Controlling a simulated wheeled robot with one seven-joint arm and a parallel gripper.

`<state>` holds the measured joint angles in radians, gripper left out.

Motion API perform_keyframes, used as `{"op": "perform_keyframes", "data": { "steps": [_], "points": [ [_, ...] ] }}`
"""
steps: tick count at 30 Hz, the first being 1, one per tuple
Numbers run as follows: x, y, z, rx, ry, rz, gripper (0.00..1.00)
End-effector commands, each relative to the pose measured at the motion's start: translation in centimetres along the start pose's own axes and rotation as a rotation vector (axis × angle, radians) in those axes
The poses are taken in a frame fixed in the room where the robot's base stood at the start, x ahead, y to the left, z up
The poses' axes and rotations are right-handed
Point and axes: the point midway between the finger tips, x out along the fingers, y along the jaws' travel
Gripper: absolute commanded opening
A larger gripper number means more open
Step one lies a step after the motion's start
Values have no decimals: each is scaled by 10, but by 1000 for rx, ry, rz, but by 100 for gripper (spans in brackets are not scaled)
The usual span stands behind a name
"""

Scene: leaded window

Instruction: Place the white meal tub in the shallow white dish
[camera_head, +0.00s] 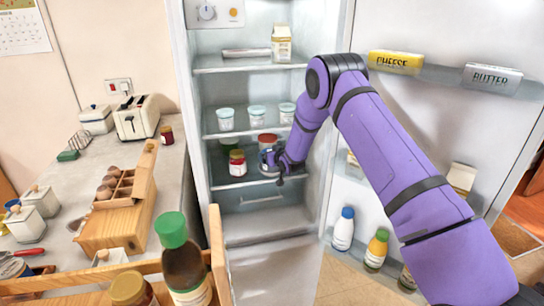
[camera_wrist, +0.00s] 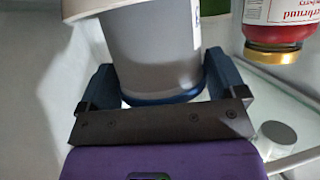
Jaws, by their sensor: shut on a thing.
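My gripper (camera_head: 283,163) reaches into the fridge at the lower shelf. In the wrist view its blue fingers (camera_wrist: 160,85) are shut on the sides of the white meal tub (camera_wrist: 150,55), which looks greyish and has a blue band at one end. The wrist picture appears upside down. In the head view the tub (camera_head: 266,159) is mostly hidden by my gripper. A pale, wider rim, seemingly the shallow white dish (camera_wrist: 125,6), shows at the tub's far end in the wrist view. I cannot tell whether tub and dish touch.
Small teal-lidded tubs (camera_head: 257,114) stand on the shelf above. The open fridge door with bottles (camera_head: 343,229) is at the right.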

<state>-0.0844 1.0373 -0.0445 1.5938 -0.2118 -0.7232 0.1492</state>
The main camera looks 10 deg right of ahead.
Motion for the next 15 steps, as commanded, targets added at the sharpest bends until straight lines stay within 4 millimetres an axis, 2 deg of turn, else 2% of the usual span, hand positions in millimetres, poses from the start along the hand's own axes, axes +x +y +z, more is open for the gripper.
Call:
{"op": "perform_keyframes", "data": {
  "steps": [6,7,8,15],
  "points": [
    [1,0,2,0,2,0,47],
    [1,0,2,0,0,0,94],
    [1,0,2,0,0,0,100],
    [0,0,1,0,0,0,100]
  ]
}}
